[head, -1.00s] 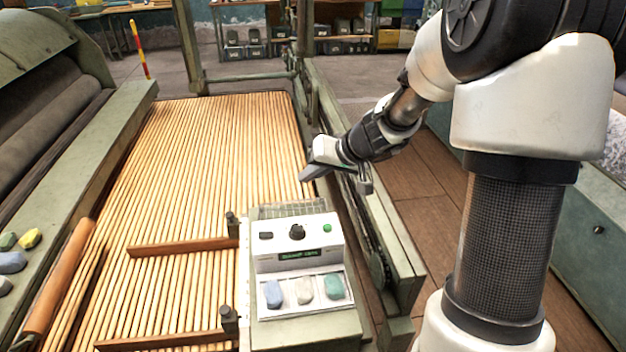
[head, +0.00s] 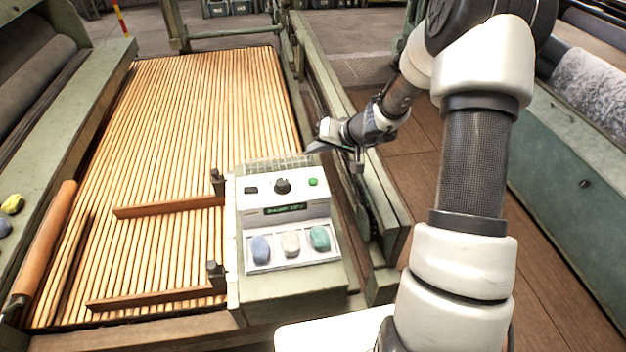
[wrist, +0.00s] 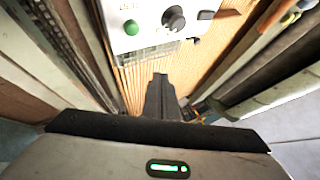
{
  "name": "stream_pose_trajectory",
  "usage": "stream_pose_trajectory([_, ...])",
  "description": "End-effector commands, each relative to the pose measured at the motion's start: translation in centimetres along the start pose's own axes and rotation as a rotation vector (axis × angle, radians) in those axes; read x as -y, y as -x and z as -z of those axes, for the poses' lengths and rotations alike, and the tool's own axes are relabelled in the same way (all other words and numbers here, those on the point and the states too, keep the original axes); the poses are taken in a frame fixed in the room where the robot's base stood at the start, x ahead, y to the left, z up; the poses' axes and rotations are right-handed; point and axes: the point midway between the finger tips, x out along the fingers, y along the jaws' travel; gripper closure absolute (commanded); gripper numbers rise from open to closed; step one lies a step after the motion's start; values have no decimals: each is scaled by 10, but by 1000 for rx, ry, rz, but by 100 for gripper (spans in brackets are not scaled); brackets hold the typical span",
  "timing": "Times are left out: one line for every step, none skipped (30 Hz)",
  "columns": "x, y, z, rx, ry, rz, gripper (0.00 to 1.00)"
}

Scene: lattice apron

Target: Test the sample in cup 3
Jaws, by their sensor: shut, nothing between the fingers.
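The white tester panel (head: 242,208) carries a black knob (head: 282,186), a green button (head: 313,182) and a dark display (head: 285,209) with green text too small to read. Below it, a white tray (head: 272,263) holds a blue sample (head: 260,249), a white sample (head: 291,243) and a teal sample (head: 320,238) from left to right. No cup numbers are legible. My gripper (head: 312,149) is shut and empty, above the panel's far right corner and apart from it. In the wrist view, the fingers (wrist: 160,82) are together, with the green button (wrist: 131,27) and knob (wrist: 174,18) beyond.
A slatted wooden bed (head: 190,110) lies left of the tester, with two brown wooden bars (head: 170,207) across it. A green machine rail (head: 345,130) runs along the right. Coloured lumps (head: 12,204) sit at the far left. Plank floor (head: 415,175) shows at right.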

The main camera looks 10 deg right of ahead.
Motion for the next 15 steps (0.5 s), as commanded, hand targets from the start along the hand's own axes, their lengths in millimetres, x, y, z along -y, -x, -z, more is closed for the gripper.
stream_pose_trajectory([-1,-1,-1,1,-1,0,100])
stream_pose_trajectory([-2,-2,-2,1,-1,0,100])
stream_pose_trajectory([-3,-4,-3,1,-1,0,100])
stream_pose_trajectory([-4,-5,-4,1,-1,0,100])
stream_pose_trajectory([-5,-7,-5,1,-2,0,100])
stream_pose_trajectory([-7,-9,-7,1,-2,0,100])
stream_pose_trajectory([-8,-11,-9,2,-2,0,100])
stream_pose_trajectory([-10,-14,-10,2,-2,0,100])
stream_pose_trajectory([-12,-17,-13,2,-2,0,100])
stream_pose_trajectory([-14,-20,-15,2,-3,0,100])
stream_pose_trajectory([-16,-22,-17,2,-3,0,100])
stream_pose_trajectory([-19,-26,-20,2,-2,0,100])
stream_pose_trajectory([-21,-29,-22,2,-3,1,100])
stream_pose_trajectory([-24,-33,-24,2,-3,1,100])
stream_pose_trajectory([-27,-37,-28,2,-3,1,100])
